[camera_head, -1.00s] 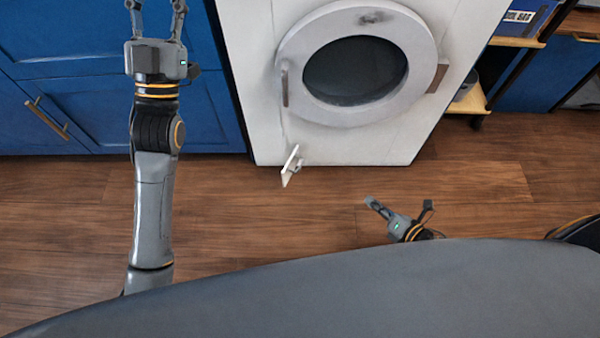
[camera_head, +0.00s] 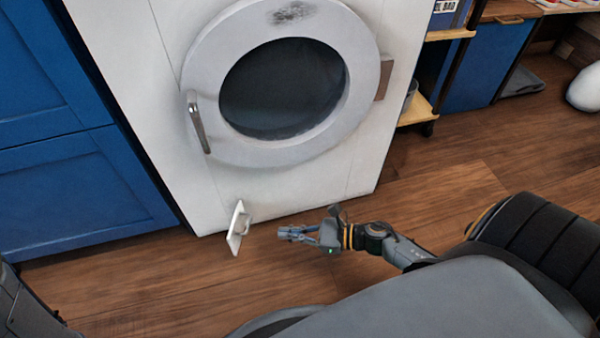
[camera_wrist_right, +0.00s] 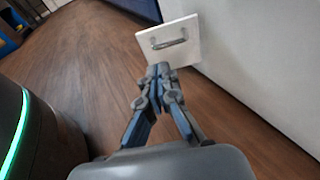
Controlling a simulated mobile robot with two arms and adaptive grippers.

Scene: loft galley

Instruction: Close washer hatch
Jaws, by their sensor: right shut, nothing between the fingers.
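The white washer (camera_head: 165,75) has a round door (camera_head: 210,130) with a dark window and a grey handle at its left; it looks flat against the front. Low on the washer, a small white hatch flap (camera_head: 236,228) stands swung out from the front. In the right wrist view the flap (camera_wrist_right: 190,30) shows a grey bar handle facing me. My right gripper (camera_head: 285,233) is shut and empty, low over the floor, just right of the flap. In the wrist view its fingertips (camera_wrist_right: 158,70) appear just below the flap; I cannot tell whether they touch. My left gripper is out of view.
Blue cabinets (camera_head: 75,190) stand left of the washer. A shelf unit with a wooden board (camera_head: 416,110) stands close at its right. A white rounded object (camera_head: 584,88) is at the far right. The wooden floor (camera_head: 450,200) in front is clear.

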